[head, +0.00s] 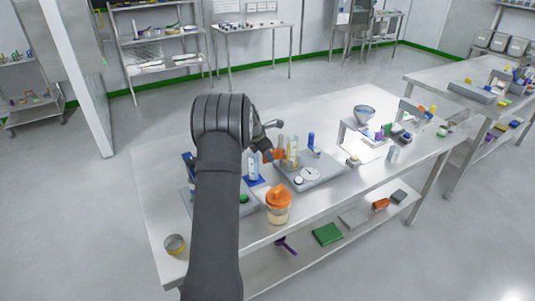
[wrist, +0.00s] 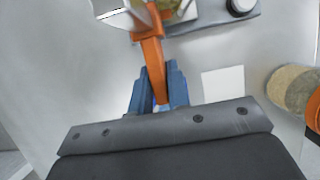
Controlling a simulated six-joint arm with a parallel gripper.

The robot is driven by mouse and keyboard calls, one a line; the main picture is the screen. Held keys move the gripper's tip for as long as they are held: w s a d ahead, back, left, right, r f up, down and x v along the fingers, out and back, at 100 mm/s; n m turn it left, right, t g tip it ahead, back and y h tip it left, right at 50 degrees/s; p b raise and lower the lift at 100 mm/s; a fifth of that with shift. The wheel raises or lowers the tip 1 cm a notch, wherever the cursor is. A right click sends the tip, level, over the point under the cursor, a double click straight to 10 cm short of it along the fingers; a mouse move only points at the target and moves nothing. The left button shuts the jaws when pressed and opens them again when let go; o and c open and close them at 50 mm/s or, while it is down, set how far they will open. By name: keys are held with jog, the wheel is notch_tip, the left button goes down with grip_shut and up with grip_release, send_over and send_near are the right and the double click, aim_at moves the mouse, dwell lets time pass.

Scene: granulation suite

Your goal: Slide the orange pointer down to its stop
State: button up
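The orange pointer (wrist: 152,58) crosses the upper middle of the wrist view as a narrow bar. It runs from beside a pale metal part (wrist: 118,10) at the top edge down between two blue finger pieces. These look like the fingers of my gripper (wrist: 161,88), close on both sides of the bar. In the head view the orange pointer (head: 267,155) shows just right of my dark wrist, left of the clear cylinder (head: 291,150). My wrist and forearm hide most of the gripper there. The pointer's stop cannot be made out.
A grey platform (head: 325,172) with round white dishes stands to the right. A jar with an orange lid (head: 278,205) stands near the front table edge, and at the right of the wrist view (wrist: 290,88). A small tin (head: 175,245) sits at the front left corner. A funnel stand (head: 364,112) is farther right.

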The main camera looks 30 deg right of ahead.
jog(key=o, duration=0.4)
jog(key=shift+c, duration=0.2)
jog(key=shift+r, duration=0.1)
jog(key=v, duration=1.7)
jog(key=shift+a, duration=0.15)
jog(key=x, duration=1.5)
jog(key=shift+d, duration=0.2)
